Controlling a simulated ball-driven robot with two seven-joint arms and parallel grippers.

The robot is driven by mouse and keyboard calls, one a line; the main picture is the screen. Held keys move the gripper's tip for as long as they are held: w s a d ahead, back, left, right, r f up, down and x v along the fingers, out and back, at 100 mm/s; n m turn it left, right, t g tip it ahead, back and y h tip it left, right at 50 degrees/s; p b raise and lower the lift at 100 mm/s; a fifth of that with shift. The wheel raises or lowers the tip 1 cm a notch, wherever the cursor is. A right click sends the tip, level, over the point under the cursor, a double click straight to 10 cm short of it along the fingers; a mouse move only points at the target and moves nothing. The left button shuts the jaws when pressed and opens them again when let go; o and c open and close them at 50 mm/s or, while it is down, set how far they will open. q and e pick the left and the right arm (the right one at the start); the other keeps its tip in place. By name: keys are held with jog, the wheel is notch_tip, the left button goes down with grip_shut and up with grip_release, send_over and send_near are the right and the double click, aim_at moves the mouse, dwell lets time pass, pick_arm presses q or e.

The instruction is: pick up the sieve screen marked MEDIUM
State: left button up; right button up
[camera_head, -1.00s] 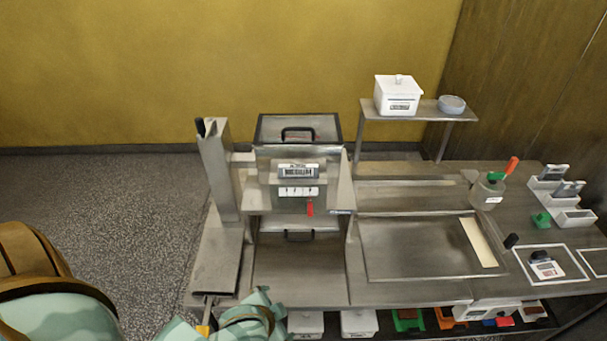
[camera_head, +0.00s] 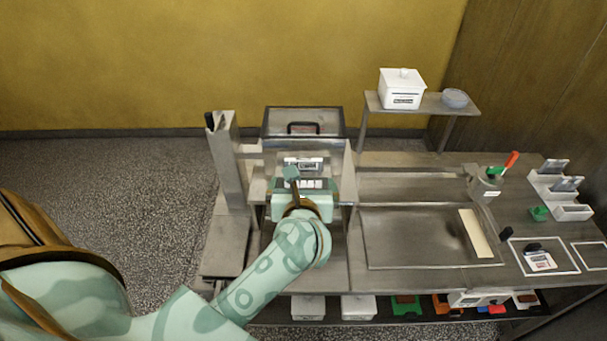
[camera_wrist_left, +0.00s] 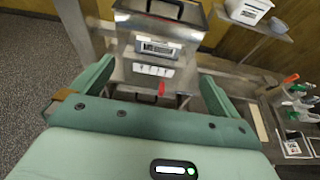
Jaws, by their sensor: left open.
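No marking that reads MEDIUM can be made out. Two small grey plates, possibly the sieve screens, stand in a white rack (camera_head: 571,210) at the far right of the head view: a rear one (camera_head: 554,166) and a front one (camera_head: 565,184). A similar labelled piece with a dark handle (camera_head: 540,260) lies inside a white outlined square on the bench. My left gripper (camera_head: 300,188) is in front of the steel machine (camera_head: 352,165), far left of these pieces. In the left wrist view its jaws (camera_wrist_left: 155,75) are open with nothing between them. My right gripper is not seen.
The machine has a labelled front, white buttons and a red lever (camera_wrist_left: 161,89). A shallow steel tray (camera_head: 400,240) lies between it and the pieces.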

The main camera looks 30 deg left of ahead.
aim_at(303, 162)
pick_arm(q)
jog(key=x, duration=1.1)
jog(key=shift+s+d+f+p, duration=0.1)
jog(key=shift+s+f+p, duration=0.05)
jog(key=shift+f+p, duration=0.25)
jog(key=shift+p+x, duration=0.45)
jog(key=shift+x, duration=2.3)
jog(key=shift+s, duration=0.15)
jog(key=c, duration=1)
